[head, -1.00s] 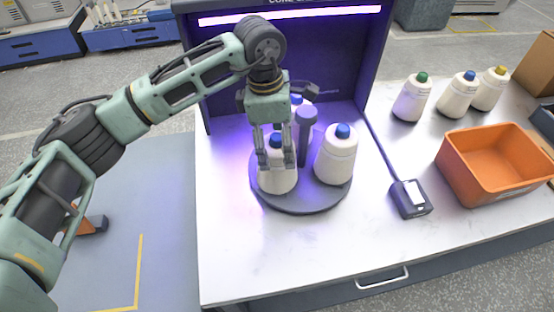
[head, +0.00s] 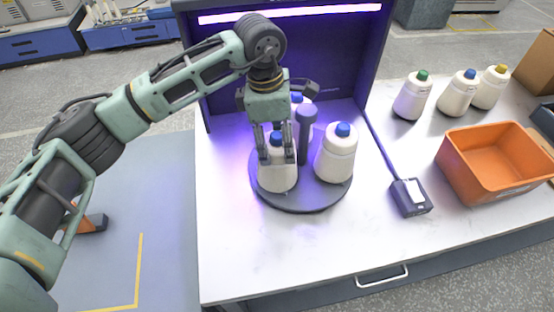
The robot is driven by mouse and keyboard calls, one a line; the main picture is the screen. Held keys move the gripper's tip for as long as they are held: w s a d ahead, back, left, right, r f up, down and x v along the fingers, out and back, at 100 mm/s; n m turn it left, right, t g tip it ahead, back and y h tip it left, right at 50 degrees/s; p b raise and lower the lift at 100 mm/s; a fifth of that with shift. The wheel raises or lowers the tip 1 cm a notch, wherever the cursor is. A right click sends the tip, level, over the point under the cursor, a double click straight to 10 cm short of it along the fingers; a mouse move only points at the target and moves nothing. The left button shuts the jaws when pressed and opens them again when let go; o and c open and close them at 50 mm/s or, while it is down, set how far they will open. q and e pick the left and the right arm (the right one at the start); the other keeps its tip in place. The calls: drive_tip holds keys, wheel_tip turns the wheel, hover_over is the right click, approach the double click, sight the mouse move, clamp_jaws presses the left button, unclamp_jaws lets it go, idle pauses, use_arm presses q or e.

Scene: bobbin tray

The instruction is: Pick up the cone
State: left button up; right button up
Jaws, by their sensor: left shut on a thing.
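The cone (head: 277,179) is a cream yarn cone with a blue top, standing at the front left of a round grey turntable (head: 303,205). My left gripper (head: 276,160) comes down from above and is shut on this cone, with a finger on either side of its upper part. The cone is upright and looks to be at the turntable's surface; I cannot tell whether it is lifted. A second blue-topped cone (head: 336,158) stands at the turntable's right. A third (head: 299,98) is at the back, mostly hidden by my gripper. My right gripper is not in view.
A grey post (head: 306,138) rises from the turntable's middle, close to my gripper. A dark booth (head: 330,60) with a violet lamp stands behind. Cones with green (head: 413,98), blue (head: 457,95) and yellow (head: 491,89) tops, an orange bin (head: 470,185) and a small device (head: 411,198) are right.

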use_arm(q)
drive_tip(key=shift+r, duration=0.15)
drive_tip(key=shift+r, duration=0.5)
wheel_tip(320, 180, up, 27)
drive_tip(key=b, duration=0.3)
drive_tip(key=shift+f, duration=0.1)
wheel_tip(320, 180, up, 20)
drive_tip(key=p, duration=1.9)
drive_tip(key=shift+f, duration=0.1)
